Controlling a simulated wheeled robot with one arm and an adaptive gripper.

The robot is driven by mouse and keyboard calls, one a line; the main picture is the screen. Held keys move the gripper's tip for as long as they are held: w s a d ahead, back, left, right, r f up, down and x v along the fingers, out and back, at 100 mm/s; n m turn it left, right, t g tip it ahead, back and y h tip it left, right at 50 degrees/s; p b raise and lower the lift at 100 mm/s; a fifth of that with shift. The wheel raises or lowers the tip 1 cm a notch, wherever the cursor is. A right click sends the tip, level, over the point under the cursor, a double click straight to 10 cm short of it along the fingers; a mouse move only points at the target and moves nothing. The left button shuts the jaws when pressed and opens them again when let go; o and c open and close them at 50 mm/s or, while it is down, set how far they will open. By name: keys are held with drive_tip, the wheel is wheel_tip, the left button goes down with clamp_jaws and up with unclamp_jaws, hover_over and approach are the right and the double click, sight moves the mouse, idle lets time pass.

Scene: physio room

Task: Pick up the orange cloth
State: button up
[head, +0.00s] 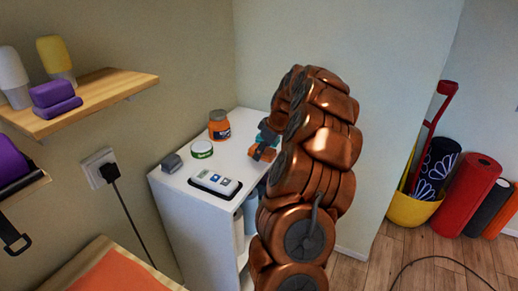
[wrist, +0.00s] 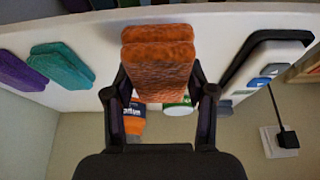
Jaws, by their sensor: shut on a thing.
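The orange cloth (wrist: 158,62) is a folded, two-layered pad with a rough surface. It sits between the fingers of my gripper (wrist: 160,88) in the wrist view, and the gripper is shut on it. In the head view the cloth (head: 263,153) shows as a small orange patch at the right side of the white cabinet top (head: 188,186). My arm hides much of the gripper there. I cannot tell whether the cloth touches the cabinet top.
Teal (wrist: 62,66) and purple (wrist: 20,72) folded cloths lie beside it. An orange jar (head: 219,127), a green-and-white tin (head: 202,149), a grey block (head: 172,162) and a device on a dark tray (head: 215,183) stand on the cabinet. A wooden shelf (head: 100,98) juts out at left.

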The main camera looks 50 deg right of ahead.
sight(271, 163)
drive_tip(key=shift+s+a+r+b, duration=0.1)
drive_tip(key=shift+s+a+b, duration=0.2)
drive_tip(key=shift+s+a, duration=0.65)
drive_tip(key=shift+s+a+r+b, duration=0.15)
drive_tip(key=shift+s+a+b, duration=0.15)
drive_tip(key=shift+s, duration=1.25)
drive_tip(key=shift+s+a+r+b, duration=0.1)
drive_tip(key=shift+s+a+b, duration=0.2)
drive_tip(key=shift+s+a, duration=0.65)
drive_tip(key=shift+s+d, duration=0.3)
drive_tip(key=o, duration=0.6)
drive_tip(key=shift+c, duration=0.2)
drive_tip(key=c, duration=0.4)
drive_tip(key=shift+s+d, duration=0.1)
